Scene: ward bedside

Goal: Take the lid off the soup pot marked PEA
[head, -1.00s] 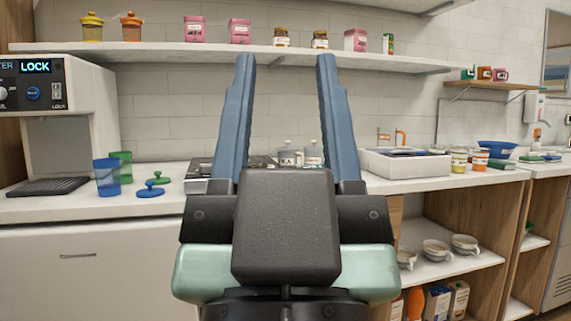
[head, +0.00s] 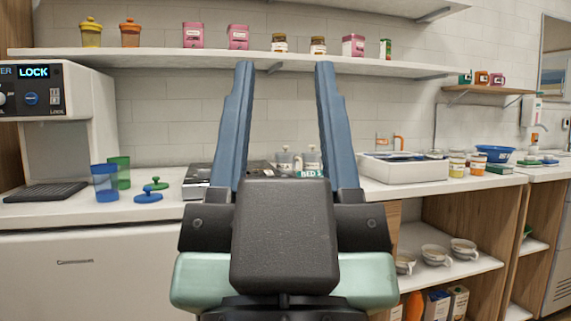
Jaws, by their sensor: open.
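My gripper (head: 283,75) is in the middle of the head view, its two blue fingers apart and pointing up, with nothing between them. Behind the fingers, at the back of the counter, stand two small grey-white pots with lids, a left one (head: 285,161) and a right one (head: 311,160). They seem to be on or beside a dark hob (head: 260,168). A green label reading "BED" and a partly hidden character shows below the right one. I cannot read PEA on either pot. My gripper is apart from both and partly hides the area.
A dispenser (head: 80,110) reading LOCK, a blue cup (head: 105,183), a green cup (head: 122,172) and blue (head: 148,197) and green (head: 156,184) lids are on the left. A long shelf (head: 180,56) with jars crosses above.

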